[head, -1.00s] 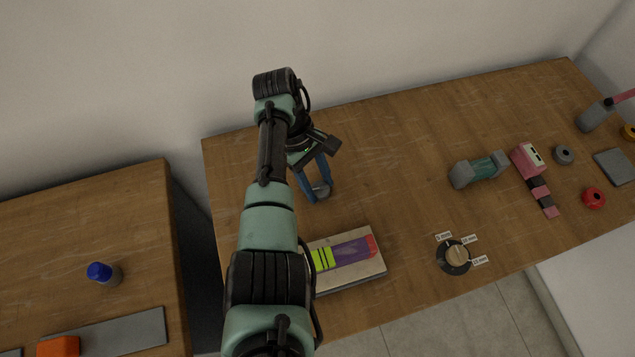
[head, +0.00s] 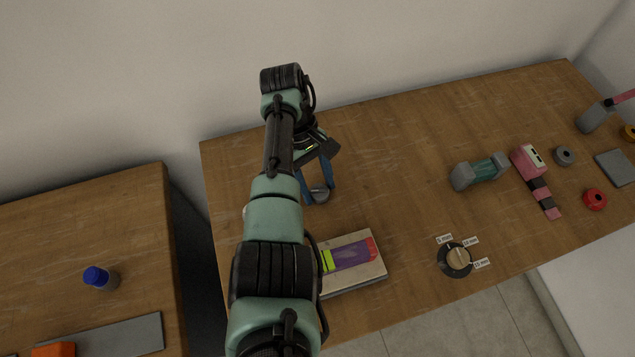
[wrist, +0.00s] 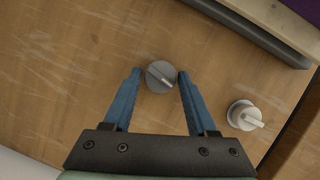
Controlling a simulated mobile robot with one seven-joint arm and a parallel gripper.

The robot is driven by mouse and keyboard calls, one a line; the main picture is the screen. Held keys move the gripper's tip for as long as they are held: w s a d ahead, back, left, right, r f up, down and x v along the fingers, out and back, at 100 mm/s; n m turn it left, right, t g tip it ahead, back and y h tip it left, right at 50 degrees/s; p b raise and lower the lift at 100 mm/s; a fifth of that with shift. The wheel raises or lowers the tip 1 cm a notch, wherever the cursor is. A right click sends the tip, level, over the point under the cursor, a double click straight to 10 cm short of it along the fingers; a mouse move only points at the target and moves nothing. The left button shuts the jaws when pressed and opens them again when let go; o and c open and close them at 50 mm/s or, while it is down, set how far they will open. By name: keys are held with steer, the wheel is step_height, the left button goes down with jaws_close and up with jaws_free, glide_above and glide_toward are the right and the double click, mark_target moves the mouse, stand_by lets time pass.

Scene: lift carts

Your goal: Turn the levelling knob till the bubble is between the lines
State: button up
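A round grey knob (wrist: 161,76) with a pale pointer bar stands on the wooden table; it also shows in the head view (head: 320,194). My gripper (wrist: 159,74) is open, with its two blue fingers on either side of this knob. A small gap shows at the left finger; I cannot tell whether the right one touches. A white knob (wrist: 245,115) stands to the right in the wrist view. Nothing shows which knob is for levelling. A beige block (head: 352,284) carries a strip of green, purple and red (head: 350,254). My arm hides its left end, and no bubble can be made out.
A black dial (head: 457,268) with millimetre labels is at the front edge. A teal and grey piece (head: 480,171), a pink device (head: 530,163) and a red ring (head: 594,198) lie to the right. A separate table with a blue-capped bottle (head: 97,276) is at the left.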

steer(key=shift+o, duration=1.3)
steer(key=shift+r, duration=0.1)
steer(key=p+v, duration=0.1)
steer(key=v, duration=1.1)
steer(key=shift+w+r+p, duration=0.2)
steer(key=shift+r+p, duration=0.15)
